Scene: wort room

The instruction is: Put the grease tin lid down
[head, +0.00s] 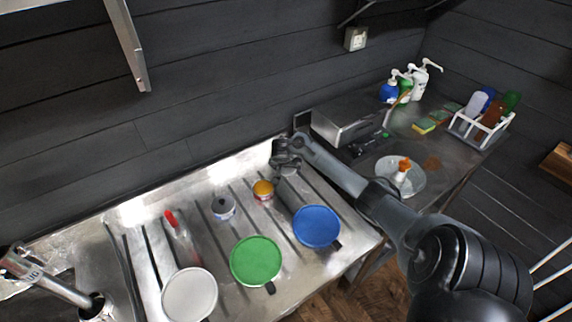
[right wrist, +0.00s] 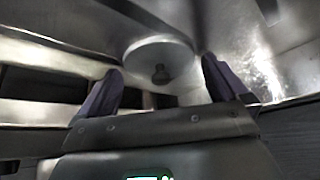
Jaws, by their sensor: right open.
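My right gripper (head: 287,160) is over the back part of the metal drainboard (head: 215,178). In the right wrist view its two dark fingers (right wrist: 163,78) are spread apart. A round grey lid (right wrist: 160,52) with a small dark knob shows between and beyond the fingertips, and it seems to rest on the metal surface; no grip on it shows. In the head view the gripper hides that spot. A small tin with a yellow-orange band and reddish top (head: 263,192) stands just left of and in front of the gripper. My left gripper is not in view.
A grey-topped tin with a dark knob (head: 223,208) stands to the left. White (head: 189,294), green (head: 255,261) and blue (head: 316,226) round items line the front. A red-tipped bottle (head: 177,232) is farther left. A metal box (head: 347,120) stands behind to the right.

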